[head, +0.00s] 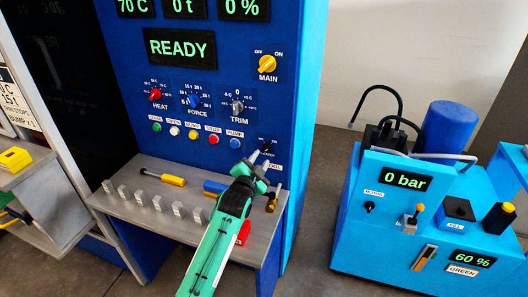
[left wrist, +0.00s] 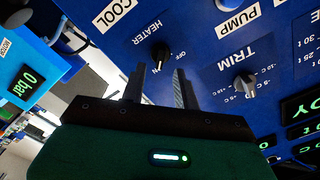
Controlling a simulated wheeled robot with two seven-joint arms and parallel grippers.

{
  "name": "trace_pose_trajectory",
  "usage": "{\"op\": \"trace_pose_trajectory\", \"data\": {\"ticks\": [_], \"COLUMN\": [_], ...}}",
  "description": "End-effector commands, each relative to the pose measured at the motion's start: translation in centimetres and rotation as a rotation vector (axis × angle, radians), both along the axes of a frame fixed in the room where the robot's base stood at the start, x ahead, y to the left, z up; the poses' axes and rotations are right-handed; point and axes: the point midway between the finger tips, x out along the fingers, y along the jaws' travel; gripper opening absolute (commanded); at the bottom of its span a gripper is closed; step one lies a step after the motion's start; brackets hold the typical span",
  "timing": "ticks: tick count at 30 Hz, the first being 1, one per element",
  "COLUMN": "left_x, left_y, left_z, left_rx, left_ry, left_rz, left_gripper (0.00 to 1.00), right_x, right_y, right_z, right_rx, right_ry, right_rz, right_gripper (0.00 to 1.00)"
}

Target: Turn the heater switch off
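The heater switch is a small black rotary knob (head: 266,147) on the blue press panel, low on its right side under the pump button. In the left wrist view the same heater switch (left wrist: 160,51) shows beside the HEATER label, with an ON mark close to it. My left gripper (head: 262,160) is just below and in front of the switch. In the left wrist view its two dark fingers (left wrist: 160,76) stand apart with nothing between them; the knob lies just beyond the gap between the tips. My right gripper is out of view.
The trim knob (left wrist: 245,84) is right of the fingers in the left wrist view. Coloured buttons (head: 194,134) line the panel. Below is a grey shelf (head: 150,214) with metal blocks and a yellow-handled tool (head: 172,180). A blue pump unit (head: 350,240) stands at the right.

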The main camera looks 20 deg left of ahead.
Motion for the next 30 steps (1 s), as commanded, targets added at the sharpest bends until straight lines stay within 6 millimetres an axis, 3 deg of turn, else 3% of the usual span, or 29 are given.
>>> {"op": "trace_pose_trajectory", "data": {"ticks": [3,9,21,26,30], "left_x": [2.0,3.9,4.5,4.4,4.4], "left_y": [-0.1,-0.1,-0.2,-0.2,-0.2], "left_z": [0.2,0.0,0.0,0.0,-0.1], "left_rx": [-0.002,-0.002,-0.001,-0.001,-0.001], "left_ry": [0.0,0.0,0.001,0.001,0.001], "left_rz": [0.0,0.0,-0.001,-0.001,-0.001], "left_gripper": [0.31,0.31,0.31,0.01,0.0], "right_x": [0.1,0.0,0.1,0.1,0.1], "right_y": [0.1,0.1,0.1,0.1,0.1], "right_z": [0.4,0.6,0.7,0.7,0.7], "right_rx": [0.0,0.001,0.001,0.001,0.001], "right_ry": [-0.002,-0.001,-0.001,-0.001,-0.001], "right_rz": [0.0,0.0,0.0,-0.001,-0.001], "right_gripper": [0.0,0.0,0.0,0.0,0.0]}}
